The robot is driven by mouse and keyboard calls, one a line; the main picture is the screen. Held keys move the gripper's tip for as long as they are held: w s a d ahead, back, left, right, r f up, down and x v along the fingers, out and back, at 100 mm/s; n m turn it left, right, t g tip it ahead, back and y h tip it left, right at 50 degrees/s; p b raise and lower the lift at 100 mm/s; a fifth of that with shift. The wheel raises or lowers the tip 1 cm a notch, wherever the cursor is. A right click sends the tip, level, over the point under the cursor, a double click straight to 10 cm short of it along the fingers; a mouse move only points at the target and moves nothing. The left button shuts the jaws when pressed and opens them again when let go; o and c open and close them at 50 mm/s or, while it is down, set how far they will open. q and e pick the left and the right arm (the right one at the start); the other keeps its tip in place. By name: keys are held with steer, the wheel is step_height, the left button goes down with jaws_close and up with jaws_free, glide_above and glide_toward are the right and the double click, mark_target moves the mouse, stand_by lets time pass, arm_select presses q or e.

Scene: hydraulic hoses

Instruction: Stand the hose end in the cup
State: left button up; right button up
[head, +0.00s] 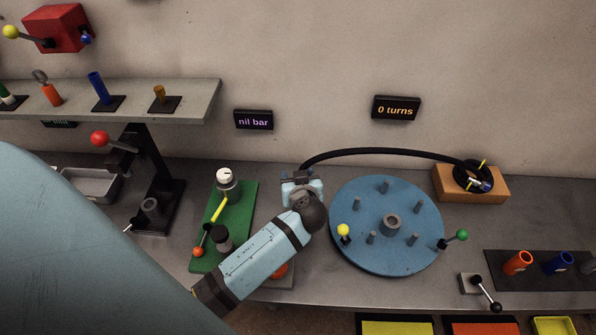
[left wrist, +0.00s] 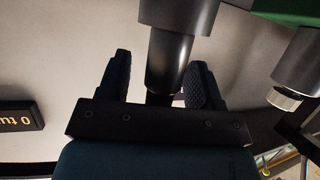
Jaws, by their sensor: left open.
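The black hose (head: 390,152) arches from a coil on a wooden block at the right to my left gripper (head: 302,184). Its near end is hidden by the gripper in the head view. In the left wrist view, my left gripper (left wrist: 158,85) is open, with a finger on each side of a dark stepped cylinder (left wrist: 172,62). That cylinder looks like the hose end or its fitting; contact with the fingers cannot be told. Cup-like holders stand on a black mat at the right: an orange one (head: 517,262), a blue one (head: 557,263) and a grey one. Which is the cup is unclear.
A blue turntable (head: 378,252) with grey pegs stands right of my gripper. A green plate (head: 240,206) with valves and a lever is to its left. The wooden block (head: 498,190) is at the back right. A shelf (head: 205,97) overhangs the left side.

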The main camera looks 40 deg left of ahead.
arm_select(q)
steer(key=shift+d, duration=0.1)
steer(key=shift+c, duration=0.4)
steer(key=c, duration=1)
steer(key=shift+o, duration=0.2)
steer(key=shift+r, duration=0.15)
